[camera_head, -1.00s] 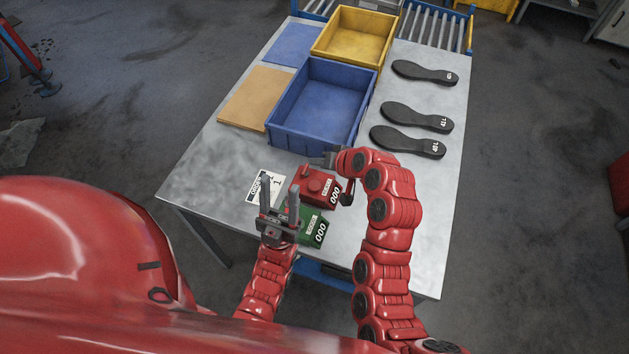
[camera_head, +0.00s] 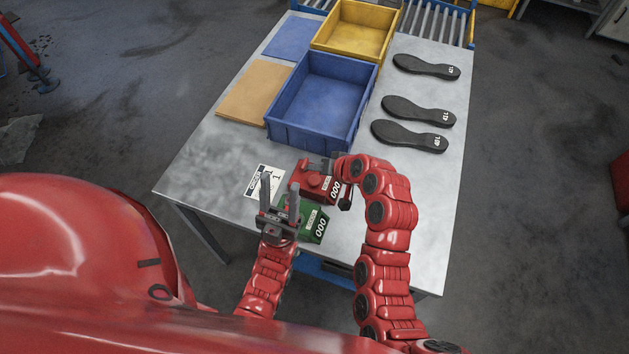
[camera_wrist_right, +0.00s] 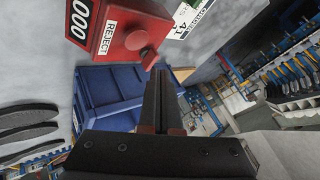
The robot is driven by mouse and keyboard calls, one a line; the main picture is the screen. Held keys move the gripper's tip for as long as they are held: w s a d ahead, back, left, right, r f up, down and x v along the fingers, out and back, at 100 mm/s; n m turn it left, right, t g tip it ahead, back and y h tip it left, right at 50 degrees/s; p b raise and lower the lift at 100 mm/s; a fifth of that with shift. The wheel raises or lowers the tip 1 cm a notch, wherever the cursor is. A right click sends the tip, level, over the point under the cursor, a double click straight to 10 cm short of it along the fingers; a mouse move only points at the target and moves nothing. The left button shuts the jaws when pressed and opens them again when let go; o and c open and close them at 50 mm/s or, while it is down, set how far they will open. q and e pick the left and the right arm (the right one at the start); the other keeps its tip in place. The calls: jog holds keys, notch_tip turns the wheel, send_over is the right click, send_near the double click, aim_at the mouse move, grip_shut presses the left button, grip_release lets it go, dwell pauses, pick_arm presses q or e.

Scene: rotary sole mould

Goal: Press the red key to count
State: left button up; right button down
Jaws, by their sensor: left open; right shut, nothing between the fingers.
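The red counter (camera_head: 325,194) stands on the near part of the table and reads 000. In the right wrist view the red counter (camera_wrist_right: 112,22) carries a REJECT label and a round red key (camera_wrist_right: 137,39). The green counter (camera_head: 312,227) stands just nearer me, also reading 000.
A printed card (camera_head: 262,181) lies left of the red counter. A blue crate (camera_head: 310,133) stands behind, with a yellow crate (camera_head: 340,42) beyond. Three black soles (camera_head: 410,136) lie at the right. The table's left front is clear.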

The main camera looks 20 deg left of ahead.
aim_at(317, 183)
jog(key=shift+f+b, duration=0.9)
jog(key=shift+f, duration=0.9)
dwell(0.5)
jog(key=shift+f+b, duration=0.35)
jog(key=shift+b, duration=0.05)
jog(key=shift+f+b, duration=0.5)
jog(key=shift+f, duration=0.1)
dwell(0.6)
dwell(0.4)
jog(key=shift+r+p, duration=0.4)
jog(key=shift+r, duration=0.65)
jog(key=shift+r+p, duration=1)
jog(key=shift+r, duration=1.5)
